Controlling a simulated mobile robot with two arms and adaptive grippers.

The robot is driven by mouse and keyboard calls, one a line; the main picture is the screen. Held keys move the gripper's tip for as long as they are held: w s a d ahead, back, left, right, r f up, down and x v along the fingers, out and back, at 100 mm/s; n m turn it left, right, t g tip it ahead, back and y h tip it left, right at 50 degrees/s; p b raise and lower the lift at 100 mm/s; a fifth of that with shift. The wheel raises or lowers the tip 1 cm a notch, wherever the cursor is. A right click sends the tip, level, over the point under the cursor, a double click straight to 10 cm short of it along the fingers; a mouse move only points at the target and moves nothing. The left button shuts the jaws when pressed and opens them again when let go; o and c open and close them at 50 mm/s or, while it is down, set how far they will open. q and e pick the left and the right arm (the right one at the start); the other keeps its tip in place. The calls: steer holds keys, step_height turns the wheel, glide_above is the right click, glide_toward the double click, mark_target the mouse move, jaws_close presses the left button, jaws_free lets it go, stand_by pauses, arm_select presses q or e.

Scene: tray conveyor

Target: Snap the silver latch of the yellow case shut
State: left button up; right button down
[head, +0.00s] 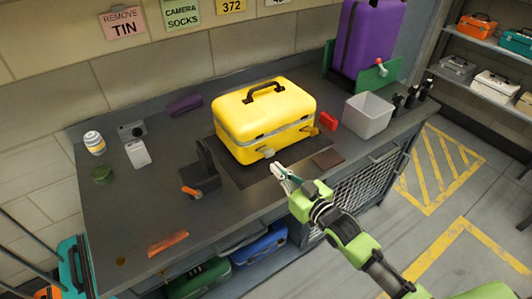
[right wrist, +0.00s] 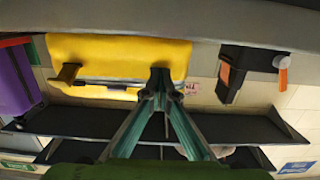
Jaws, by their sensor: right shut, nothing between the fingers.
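The yellow case (head: 262,122) stands on the workbench with its lid down and its black handle on top. It also shows in the right wrist view (right wrist: 112,52). The small silver latch (head: 268,153) sticks out low on its front face. Another, yellowish latch (head: 314,131) is at the right end of the front; it looks tilted out in the right wrist view (right wrist: 66,75). My right gripper (head: 278,170) is shut and empty, just in front of and below the silver latch. In the right wrist view its fingertips (right wrist: 160,76) cover that latch's area; contact cannot be told.
A black stand with an orange lever (head: 191,191) is left of the case. A red block (head: 328,121), a grey bin (head: 368,115) and a purple case (head: 368,35) are to the right. A brown square (head: 327,159) lies near the front edge.

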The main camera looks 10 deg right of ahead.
mark_target(265, 152)
steer(key=shift+r+b+x, duration=0.15)
steer(key=shift+b+x, duration=0.35)
steer(key=shift+x, duration=1.1)
steer(key=shift+r+b+x, duration=0.2)
steer(key=shift+b+x, duration=0.25)
steer(key=shift+x, duration=1.2)
steer(key=shift+s, duration=0.2)
steer(key=shift+p+v, duration=0.8)
steer(key=shift+v, duration=0.35)
steer(key=shift+f, duration=0.1)
